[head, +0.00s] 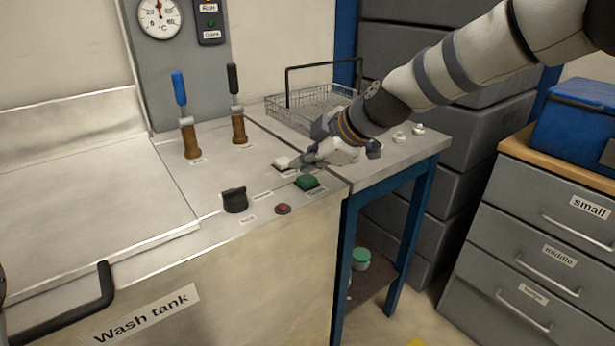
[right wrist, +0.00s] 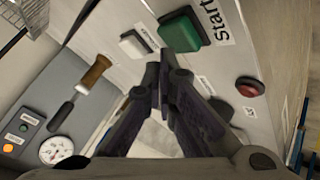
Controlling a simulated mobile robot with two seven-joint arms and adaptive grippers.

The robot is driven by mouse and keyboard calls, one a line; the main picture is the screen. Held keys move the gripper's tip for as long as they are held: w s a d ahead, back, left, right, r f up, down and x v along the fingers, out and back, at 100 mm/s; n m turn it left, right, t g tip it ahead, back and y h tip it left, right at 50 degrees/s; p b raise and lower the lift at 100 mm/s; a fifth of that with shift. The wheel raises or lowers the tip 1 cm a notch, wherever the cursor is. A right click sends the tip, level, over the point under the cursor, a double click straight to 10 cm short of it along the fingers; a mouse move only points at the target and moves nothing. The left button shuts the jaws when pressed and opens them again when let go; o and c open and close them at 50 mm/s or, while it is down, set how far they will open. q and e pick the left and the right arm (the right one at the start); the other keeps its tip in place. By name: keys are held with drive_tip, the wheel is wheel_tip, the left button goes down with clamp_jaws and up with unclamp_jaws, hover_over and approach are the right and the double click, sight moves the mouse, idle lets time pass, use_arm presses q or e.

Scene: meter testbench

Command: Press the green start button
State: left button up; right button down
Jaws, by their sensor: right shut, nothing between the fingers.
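The green start button (head: 307,182) sits on the metal panel top near its front right corner. It also shows in the right wrist view (right wrist: 187,31), with the label "Start" beside it. My right gripper (head: 300,161) is shut and empty, just behind the green button in the head view. In the right wrist view its closed fingertips (right wrist: 164,62) lie close to the green button and a white button (right wrist: 136,44). I cannot tell the height of the tips above the panel.
The white button (head: 286,162) is behind the green one. A red button (head: 283,208) and a black knob (head: 235,199) sit nearer the front edge. Two upright levers (head: 186,120) stand further back. A wire basket (head: 310,103) rests behind my right arm.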

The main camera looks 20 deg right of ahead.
sight(305, 179)
use_arm(q)
drive_tip(key=shift+w, duration=0.1)
use_arm(e)
drive_tip(key=shift+r, duration=0.2)
drive_tip(key=shift+r+p, duration=0.5)
drive_tip(key=shift+r, duration=2.05)
use_arm(q)
drive_tip(key=shift+w+r+t, duration=0.3)
drive_tip(key=shift+w+r, duration=0.45)
use_arm(e)
drive_tip(key=shift+f, duration=0.1)
